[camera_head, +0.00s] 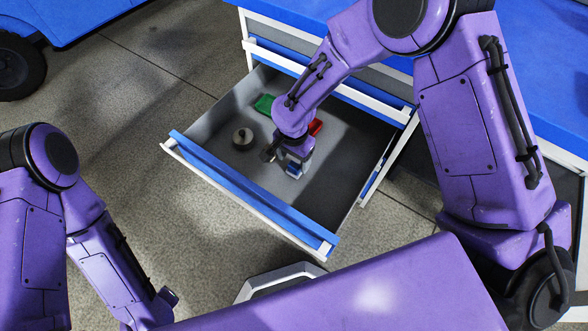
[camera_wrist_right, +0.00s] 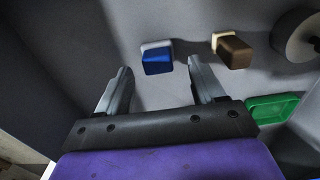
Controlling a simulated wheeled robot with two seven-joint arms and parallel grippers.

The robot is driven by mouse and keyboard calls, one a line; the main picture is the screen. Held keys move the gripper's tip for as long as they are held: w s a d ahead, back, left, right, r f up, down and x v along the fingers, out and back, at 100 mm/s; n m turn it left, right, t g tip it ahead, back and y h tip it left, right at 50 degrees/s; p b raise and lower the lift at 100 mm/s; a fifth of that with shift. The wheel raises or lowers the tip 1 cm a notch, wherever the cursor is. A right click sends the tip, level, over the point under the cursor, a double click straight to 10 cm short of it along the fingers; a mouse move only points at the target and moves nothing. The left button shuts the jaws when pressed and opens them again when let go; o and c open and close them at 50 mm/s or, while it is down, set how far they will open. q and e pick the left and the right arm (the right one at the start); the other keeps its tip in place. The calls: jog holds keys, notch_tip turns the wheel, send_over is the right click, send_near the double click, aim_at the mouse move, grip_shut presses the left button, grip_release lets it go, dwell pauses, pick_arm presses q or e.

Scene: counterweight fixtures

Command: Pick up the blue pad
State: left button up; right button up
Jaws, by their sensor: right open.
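The blue pad (camera_head: 294,170) is a small block with a light grey base on the floor of the open drawer (camera_head: 335,200). In the right wrist view the blue pad (camera_wrist_right: 157,62) sits just beyond and between the fingertips, clear of both. My right gripper (camera_wrist_right: 160,72) is open and empty. In the head view it (camera_head: 284,158) reaches down into the drawer beside the pad, and its wrist hides part of the fingers. My left arm shows at the lower left, but its gripper is not visible.
A brown block (camera_wrist_right: 235,52) stands right of the pad in the wrist view, then a grey round weight (camera_head: 243,140). A green tray-like piece (camera_head: 265,104) and a red piece (camera_head: 316,127) lie toward the drawer's back. Drawer walls enclose them; blue-topped cabinet (camera_head: 290,10) behind.

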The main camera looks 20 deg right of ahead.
aim_at(294, 165)
notch_tip(294, 165, down, 3)
jog(key=shift+s+f+b, duration=0.1)
jog(key=shift+f+b, duration=0.1)
jog(key=shift+b, duration=0.1)
jog(key=c, duration=1.1)
jog(key=shift+o, duration=0.2)
jog(key=shift+r, duration=0.15)
jog(key=shift+r, duration=0.4)
notch_tip(294, 165, up, 3)
jog(key=shift+s+p, duration=0.15)
jog(key=shift+p, duration=0.6)
jog(key=s+r+p, duration=0.4)
jog(key=s+r, duration=0.5)
jog(key=s, duration=0.5)
jog(key=shift+d, duration=0.2)
jog(key=shift+w, duration=0.1)
